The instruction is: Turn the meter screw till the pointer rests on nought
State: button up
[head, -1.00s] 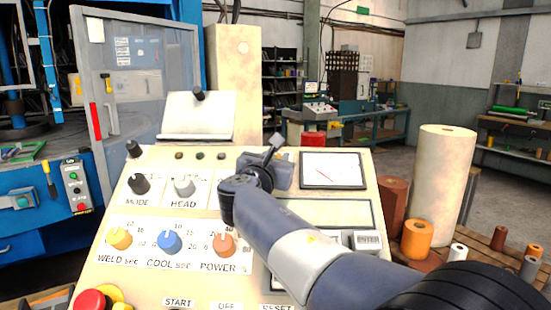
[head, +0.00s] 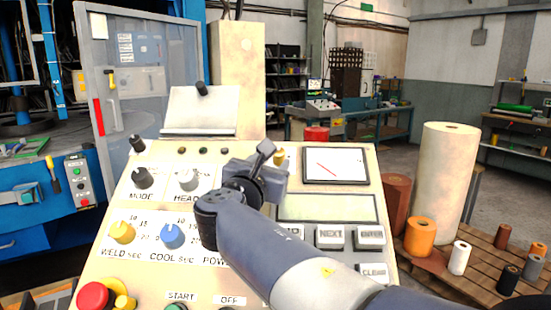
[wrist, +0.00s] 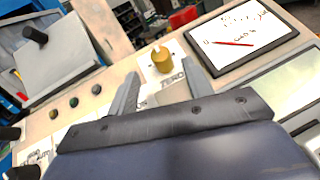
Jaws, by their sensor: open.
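The meter (head: 336,165) is a dark-framed white panel at the upper right of the control panel. Its red pointer slants in the head view; in the wrist view the meter (wrist: 245,42) shows the pointer lying left of the middle. The brass meter screw (wrist: 163,61) stands beside the meter, above the label ZERO. In the head view the screw (head: 280,157) is partly hidden behind my gripper (head: 268,152). In the wrist view my gripper (wrist: 162,80) is open, with one finger on each side below the screw. The screw looks apart from both fingers.
Knobs for weld (head: 122,232) and cool (head: 171,236) sit at the left of the panel; my arm covers the power knob. A display (head: 330,208) and several buttons lie below the meter. A red emergency button (head: 93,296) is at front left. A paper holder (head: 200,112) stands behind.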

aim_at(277, 153)
jog(key=shift+v, duration=1.6)
jog(key=x, duration=1.1)
jog(key=shift+f, duration=0.1)
jog(key=shift+s+n+y, duration=0.15)
jog(key=shift+n+y, duration=0.15)
jog(key=shift+n, duration=0.1)
jog(key=shift+p, duration=0.3)
